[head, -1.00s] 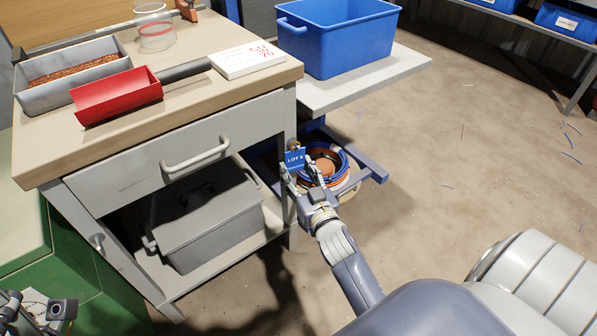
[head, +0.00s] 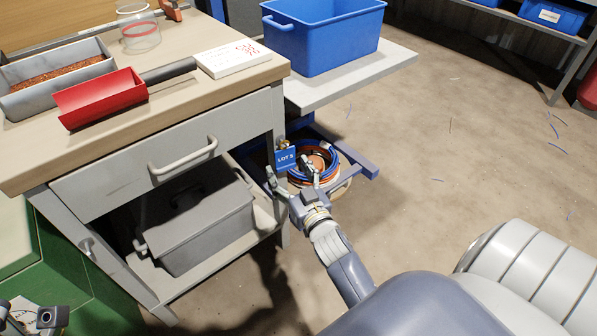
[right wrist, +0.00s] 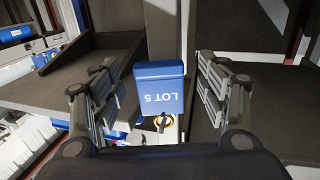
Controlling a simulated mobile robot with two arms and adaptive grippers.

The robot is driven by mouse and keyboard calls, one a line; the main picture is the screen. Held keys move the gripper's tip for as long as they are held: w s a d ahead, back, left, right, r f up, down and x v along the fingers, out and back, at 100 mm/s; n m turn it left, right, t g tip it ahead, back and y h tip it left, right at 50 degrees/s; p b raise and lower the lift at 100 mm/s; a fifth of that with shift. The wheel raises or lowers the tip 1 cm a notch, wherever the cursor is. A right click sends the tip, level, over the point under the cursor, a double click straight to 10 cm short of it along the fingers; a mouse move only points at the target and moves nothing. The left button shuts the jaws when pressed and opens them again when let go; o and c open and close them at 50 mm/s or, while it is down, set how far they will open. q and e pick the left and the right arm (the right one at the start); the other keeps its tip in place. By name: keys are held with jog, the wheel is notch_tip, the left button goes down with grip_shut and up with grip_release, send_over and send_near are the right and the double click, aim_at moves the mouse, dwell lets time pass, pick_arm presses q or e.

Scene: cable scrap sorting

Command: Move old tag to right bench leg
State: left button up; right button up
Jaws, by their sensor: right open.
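The tag is a blue plate lettered LOT 5 (head: 286,159). It hangs upright at the bench's right front leg (head: 280,205), just below the tabletop corner, with a small brass-coloured piece above it. In the right wrist view the tag (right wrist: 159,90) sits between my fingers, with a gap on each side. My right gripper (head: 289,170) is open just below and in front of it; the fingers also show in the wrist view (right wrist: 158,68). Part of my left gripper (head: 28,316) shows at the lower left corner; its jaw state is unclear.
The bench (head: 215,92) carries a red scoop (head: 100,98), a grey tray (head: 15,98), a clear jar (head: 138,32) and a white box (head: 232,60). A grey bin (head: 200,235) stands on its lower shelf. Coiled cables (head: 340,165) lie behind my gripper. Floor to the right is mostly clear.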

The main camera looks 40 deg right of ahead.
jog(key=s+a, duration=0.2)
jog(key=s, duration=0.9)
